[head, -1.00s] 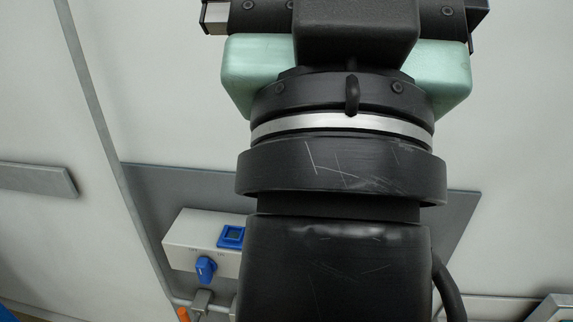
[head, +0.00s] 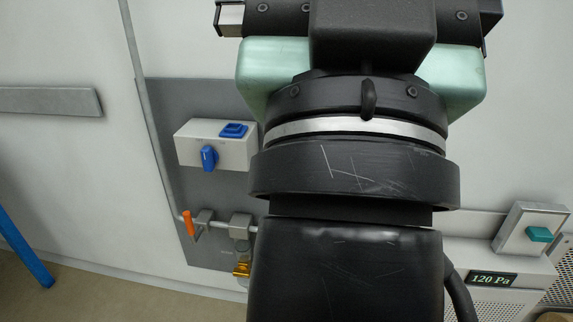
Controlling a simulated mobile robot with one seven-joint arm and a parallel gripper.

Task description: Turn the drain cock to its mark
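A small orange lever (head: 189,223) sits at the left end of a grey pipe low on the grey wall panel (head: 180,95); it looks like the drain cock's handle. It leans slightly off upright. Its mark is too small to make out. My gripper (head: 372,32) shows only as its dark body at the top of the view, above and to the right of the lever and apart from it in the picture. Its fingertips are not visible, so I cannot tell whether it is open or holds anything.
A white box (head: 184,150) with a blue knob (head: 209,157) and blue switch (head: 234,131) is above the lever. A yellow fitting (head: 241,269) hangs below the pipe. A "120 Pa" display (head: 492,279) and a teal-button box (head: 515,230) are right. My arm hides the middle.

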